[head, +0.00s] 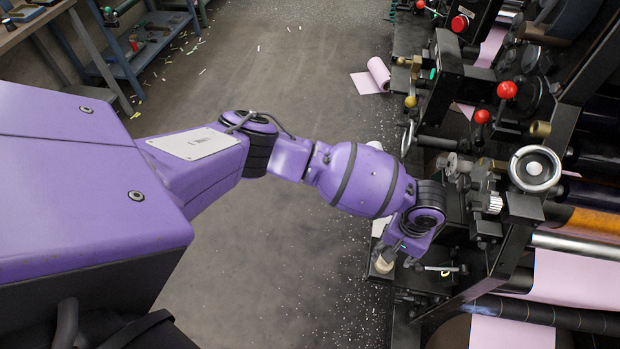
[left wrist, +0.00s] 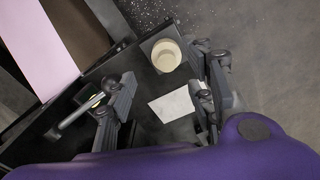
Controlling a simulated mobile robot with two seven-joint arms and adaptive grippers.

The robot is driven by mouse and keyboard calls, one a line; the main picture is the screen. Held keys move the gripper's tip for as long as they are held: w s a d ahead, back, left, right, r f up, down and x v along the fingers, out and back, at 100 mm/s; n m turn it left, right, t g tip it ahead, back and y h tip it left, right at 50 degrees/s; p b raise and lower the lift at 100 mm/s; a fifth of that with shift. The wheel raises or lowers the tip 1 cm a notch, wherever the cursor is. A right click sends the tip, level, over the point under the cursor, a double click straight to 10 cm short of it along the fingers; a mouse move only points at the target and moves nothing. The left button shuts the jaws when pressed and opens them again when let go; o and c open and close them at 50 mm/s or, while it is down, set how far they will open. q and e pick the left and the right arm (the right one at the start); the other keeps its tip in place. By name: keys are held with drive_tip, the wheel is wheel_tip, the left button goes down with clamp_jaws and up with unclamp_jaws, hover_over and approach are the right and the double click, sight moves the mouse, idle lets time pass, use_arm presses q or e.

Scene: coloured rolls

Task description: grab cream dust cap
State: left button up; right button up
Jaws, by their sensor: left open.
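The cream dust cap (head: 383,264) stands on a small dark grey plate at the edge of the machine, at the lower middle of the head view. In the left wrist view the cap (left wrist: 166,57) is a short, round, cream piece with a hollow-looking top, seen from above. My left gripper (head: 402,250) is beside the cap in the head view, partly hidden by my own wrist. In the left wrist view my left gripper (left wrist: 165,88) has its fingers spread wide. The cap lies past the gap, nearer the right finger. Nothing is between the fingers. My right gripper is not in view.
A white sheet (left wrist: 173,105) lies on the dark surface below the gap. A small lever (head: 441,268) is right of the gripper. The black machine with a handwheel (head: 535,168) and pink web (head: 575,280) fills the right.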

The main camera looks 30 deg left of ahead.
sight(381, 266)
use_arm(q)
drive_tip(key=shift+w+f, duration=0.25)
drive_tip(key=shift+w, duration=0.05)
wheel_tip(381, 266, down, 7)
drive_tip(key=shift+s+a+f+b, duration=0.1)
drive_tip(key=shift+b, duration=0.4)
drive_tip(key=c, duration=0.9)
